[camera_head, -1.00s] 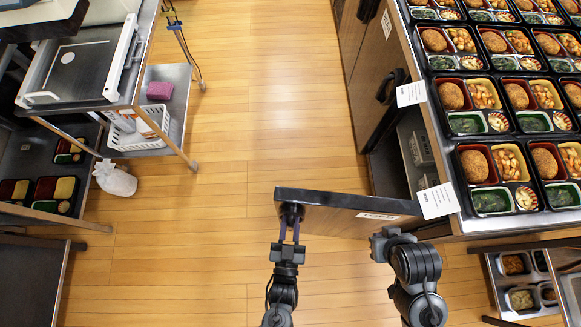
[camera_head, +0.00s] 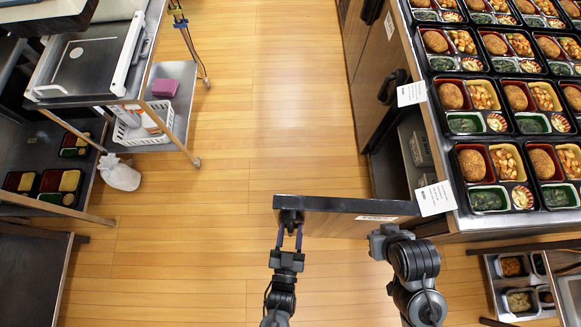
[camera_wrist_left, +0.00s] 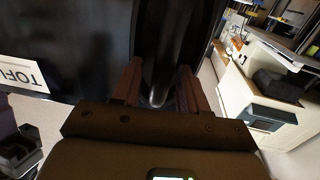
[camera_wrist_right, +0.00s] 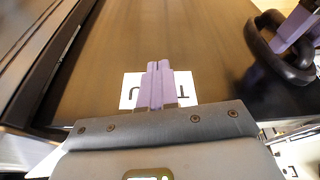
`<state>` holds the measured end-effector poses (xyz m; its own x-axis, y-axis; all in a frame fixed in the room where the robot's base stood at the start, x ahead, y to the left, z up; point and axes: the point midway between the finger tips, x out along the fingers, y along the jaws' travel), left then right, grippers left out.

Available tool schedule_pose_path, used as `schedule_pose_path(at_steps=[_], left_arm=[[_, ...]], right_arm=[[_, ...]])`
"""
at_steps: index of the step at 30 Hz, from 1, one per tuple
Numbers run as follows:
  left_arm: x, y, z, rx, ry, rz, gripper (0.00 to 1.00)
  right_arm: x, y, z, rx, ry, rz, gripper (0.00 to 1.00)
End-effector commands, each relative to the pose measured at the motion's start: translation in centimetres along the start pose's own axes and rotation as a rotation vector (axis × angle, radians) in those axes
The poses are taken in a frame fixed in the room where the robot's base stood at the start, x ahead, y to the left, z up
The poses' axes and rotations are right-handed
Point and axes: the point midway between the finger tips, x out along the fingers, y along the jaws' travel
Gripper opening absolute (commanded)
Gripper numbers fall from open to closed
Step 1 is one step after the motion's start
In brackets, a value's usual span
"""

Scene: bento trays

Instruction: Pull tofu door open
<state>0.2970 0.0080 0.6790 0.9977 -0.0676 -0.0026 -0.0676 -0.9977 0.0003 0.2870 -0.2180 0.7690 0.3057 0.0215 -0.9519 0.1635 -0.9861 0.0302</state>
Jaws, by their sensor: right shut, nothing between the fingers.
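The tofu door (camera_head: 340,206) stands swung out from the counter front in the head view, its free end to the left. Its black handle (camera_head: 290,217) is near that end and also shows in the right wrist view (camera_wrist_right: 262,42). My left gripper (camera_head: 289,232) is around the handle; in the left wrist view its fingers lie on both sides of the dark handle (camera_wrist_left: 170,45). My right gripper (camera_wrist_right: 157,68) is shut and empty in front of the door's white label (camera_wrist_right: 130,88). In the head view its fingertips are hard to make out. The label (camera_head: 377,217) shows there on the door's face.
The counter at right holds several bento trays (camera_head: 485,160). Below it is an open compartment (camera_head: 390,165) beside another closed door (camera_head: 380,80). A cart (camera_head: 185,100) with a white basket (camera_head: 140,128) stands at left, a white bag (camera_head: 120,175) near it. The floor between is clear.

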Motion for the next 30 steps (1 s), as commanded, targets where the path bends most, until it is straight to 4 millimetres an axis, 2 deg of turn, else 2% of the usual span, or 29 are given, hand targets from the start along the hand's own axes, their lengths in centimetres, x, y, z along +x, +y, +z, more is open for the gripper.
schedule_pose_path(at_steps=[6,11,24,30], left_arm=[[-0.1,0.0,-0.1,0.000,0.001,-0.001,0.43],[-1.5,0.0,-0.1,0.000,-0.002,0.000,0.43],[-8.6,0.0,-0.1,0.001,-0.002,0.000,0.43],[-10.4,0.0,0.0,0.000,-0.001,0.000,0.43]], right_arm=[[-0.1,0.1,0.0,-0.004,-0.001,0.004,0.00],[-0.3,0.2,-0.1,-0.007,-0.001,0.006,0.00],[-1.2,0.2,-0.3,-0.006,-0.001,0.005,0.00],[-1.3,0.1,-0.4,-0.002,0.000,0.003,0.00]])
